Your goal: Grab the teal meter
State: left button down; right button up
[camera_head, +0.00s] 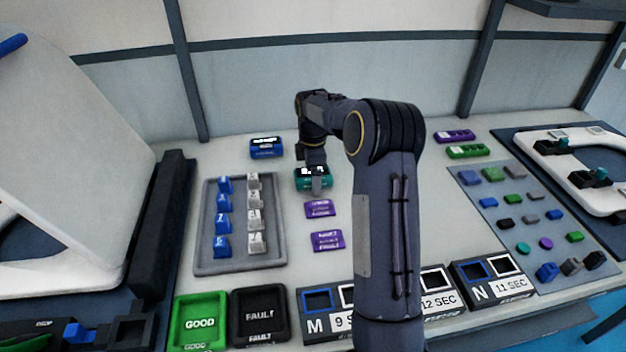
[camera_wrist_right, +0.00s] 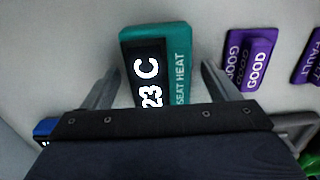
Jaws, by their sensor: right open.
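The teal meter (camera_head: 322,182) lies on the table near the middle of the head view, partly hidden by my right arm. In the right wrist view the teal meter (camera_wrist_right: 180,62) shows a dark display reading "23 C" and the words "SEAT HEAT". My right gripper (camera_head: 315,185) is over the meter. In the right wrist view its open fingers (camera_wrist_right: 158,82) stand on either side of the meter, with visible gaps. Contact with the meter cannot be made out. My left gripper is not in view.
A blue meter (camera_head: 265,148) stands behind and left. Purple labels (camera_head: 327,241) lie in front of the teal meter; one purple "GOOD" label (camera_wrist_right: 250,62) is close to the right finger. A grey tray (camera_head: 240,263) with blue and white pieces lies left. Green and black trays (camera_head: 200,322) are at the front.

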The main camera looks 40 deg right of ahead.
jog(key=shift+f, duration=0.15)
jog(key=c, duration=1.2)
